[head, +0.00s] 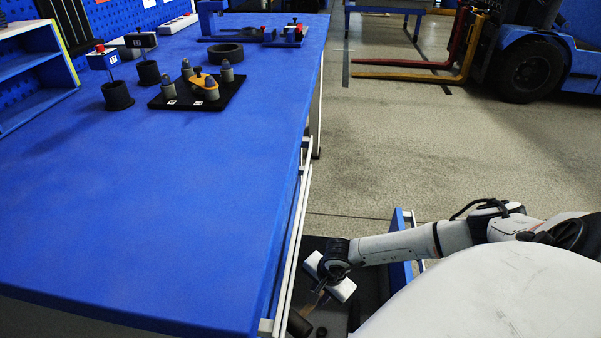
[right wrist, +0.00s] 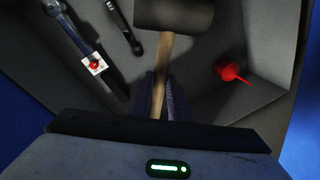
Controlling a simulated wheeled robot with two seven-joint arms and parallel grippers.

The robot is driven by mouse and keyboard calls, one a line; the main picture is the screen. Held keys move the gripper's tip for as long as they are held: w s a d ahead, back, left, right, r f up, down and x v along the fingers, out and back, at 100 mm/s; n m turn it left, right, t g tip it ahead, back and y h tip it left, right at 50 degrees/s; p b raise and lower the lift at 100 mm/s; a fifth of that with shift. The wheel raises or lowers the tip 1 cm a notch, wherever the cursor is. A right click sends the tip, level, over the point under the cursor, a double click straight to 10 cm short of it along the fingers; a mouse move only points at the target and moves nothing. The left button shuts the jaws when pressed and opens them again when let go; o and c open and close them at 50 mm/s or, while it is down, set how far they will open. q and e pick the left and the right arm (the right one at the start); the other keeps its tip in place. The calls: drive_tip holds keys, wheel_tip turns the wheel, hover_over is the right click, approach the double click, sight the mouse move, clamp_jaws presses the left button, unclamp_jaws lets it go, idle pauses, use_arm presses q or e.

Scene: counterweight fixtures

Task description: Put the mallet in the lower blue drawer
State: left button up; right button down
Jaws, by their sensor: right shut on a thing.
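The mallet has a dark head (right wrist: 175,14) and a light wooden handle (right wrist: 160,78). My right gripper (right wrist: 165,100) is shut on the handle, with the head beyond the fingertips. In the head view my right gripper (head: 318,287) is over an open drawer under the bench, and the handle shows just below it. The drawer has a blue front (head: 401,272) and a dark grey inside, which fills much of the right wrist view (right wrist: 255,98). Whether the mallet touches the drawer floor, I cannot tell. My left gripper is not in view.
In the drawer lie a wrench with a red-and-white tag (right wrist: 85,48), a dark ratchet-like tool (right wrist: 124,27) and a red item (right wrist: 231,72). The blue bench top (head: 160,220) is clear in front; fixtures (head: 200,90) stand at its back. A forklift (head: 520,50) is far right.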

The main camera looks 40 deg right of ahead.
sight(306, 330)
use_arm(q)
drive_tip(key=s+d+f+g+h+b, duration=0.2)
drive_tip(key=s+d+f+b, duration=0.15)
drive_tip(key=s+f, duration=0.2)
use_arm(e)
drive_tip(key=a+f, duration=0.2)
drive_tip(key=f, duration=0.2)
drive_tip(key=s+a+f+n+b, duration=0.1)
drive_tip(key=a+f, duration=0.2)
drive_tip(key=f, duration=0.1)
drive_tip(key=s+a+f+n+b, duration=0.1)
drive_tip(key=a+f, duration=0.1)
drive_tip(key=f, duration=0.2)
drive_tip(key=shift+s+a+y, duration=0.2)
drive_tip(key=shift+a+y, duration=0.1)
drive_tip(key=shift+f, duration=0.5)
wheel_tip(306, 330, down, 3)
drive_tip(key=shift+f+b, duration=0.15)
drive_tip(key=shift+b, duration=1)
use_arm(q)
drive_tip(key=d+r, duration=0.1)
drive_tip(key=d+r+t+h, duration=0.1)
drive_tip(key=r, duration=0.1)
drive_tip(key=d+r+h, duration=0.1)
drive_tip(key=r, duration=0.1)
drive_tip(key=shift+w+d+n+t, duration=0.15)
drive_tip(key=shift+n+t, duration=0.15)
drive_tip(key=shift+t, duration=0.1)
